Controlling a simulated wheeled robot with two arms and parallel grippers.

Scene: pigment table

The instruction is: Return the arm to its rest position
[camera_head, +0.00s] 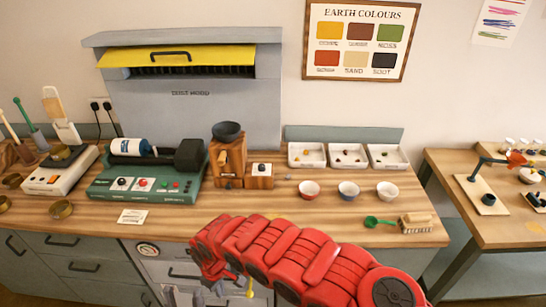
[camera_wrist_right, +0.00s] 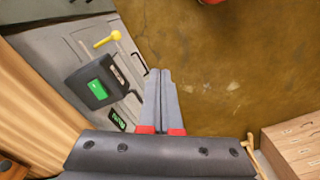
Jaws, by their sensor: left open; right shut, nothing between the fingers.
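My red right arm (camera_head: 310,255) comes in from the lower right of the head view and reaches left across the front of the bench. Its gripper (camera_head: 219,287) hangs low in front of the grey cabinet. In the right wrist view the right gripper (camera_wrist_right: 161,75) is shut, its two grey fingers together with nothing between them. My left gripper (camera_head: 184,297) shows only as small grey fingertips at the bottom edge of the head view. They are apart, and the rest of it is out of frame.
The wooden bench (camera_head: 150,222) carries a green machine (camera_head: 145,185), white trays (camera_head: 348,155) and small bowls (camera_head: 348,190). In the wrist view a yellow-knobbed lever (camera_wrist_right: 108,39) and a dark box with a green screen (camera_wrist_right: 99,88) are on the cabinet front, left of the fingers.

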